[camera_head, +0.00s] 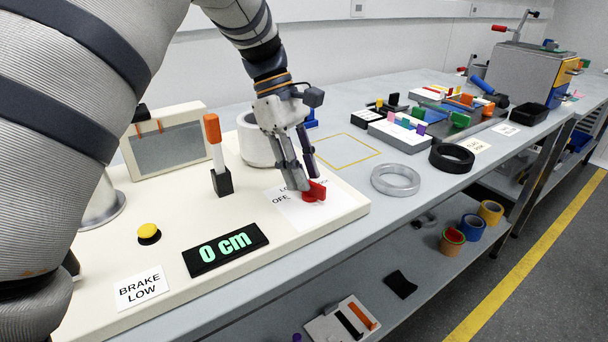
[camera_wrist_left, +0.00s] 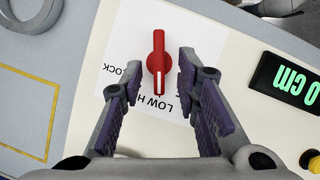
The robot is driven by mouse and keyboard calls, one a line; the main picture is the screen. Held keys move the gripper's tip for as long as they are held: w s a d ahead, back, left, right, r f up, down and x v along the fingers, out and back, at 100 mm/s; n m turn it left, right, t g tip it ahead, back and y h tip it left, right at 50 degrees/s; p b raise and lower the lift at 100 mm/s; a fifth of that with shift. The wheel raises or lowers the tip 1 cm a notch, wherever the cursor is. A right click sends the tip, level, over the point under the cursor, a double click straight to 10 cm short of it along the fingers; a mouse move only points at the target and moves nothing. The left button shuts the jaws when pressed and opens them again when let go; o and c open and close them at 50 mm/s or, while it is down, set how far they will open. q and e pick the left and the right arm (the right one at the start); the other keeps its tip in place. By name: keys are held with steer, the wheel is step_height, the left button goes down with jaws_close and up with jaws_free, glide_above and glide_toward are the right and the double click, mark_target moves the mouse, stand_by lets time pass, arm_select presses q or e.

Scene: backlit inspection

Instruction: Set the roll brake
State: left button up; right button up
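The red brake knob (camera_head: 314,192) sits on a white label card (camera_head: 296,214) at the right end of the cream panel. In the left wrist view the red knob (camera_wrist_left: 158,62) has a white line pointing toward the lettering "LOW". The words on the card (camera_wrist_left: 128,30) are upside down there and partly covered. My left gripper (camera_head: 306,180) is at the knob; in the wrist view its fingers (camera_wrist_left: 160,66) are open on both sides of it, with gaps. A sign (camera_head: 142,289) reads "BRAKE LOW". My right gripper is not in view.
The panel also holds a display (camera_head: 226,248) reading "0 cm", a yellow button (camera_head: 148,231), an orange-topped lever (camera_head: 215,150) and a white roll (camera_head: 253,140). A clear ring (camera_head: 396,179) and a black ring (camera_head: 452,158) lie on the bench to the right.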

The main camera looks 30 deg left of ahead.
arm_select(q)
steer(key=shift+x, duration=0.75)
steer(key=shift+c, duration=0.5)
jaws_close()
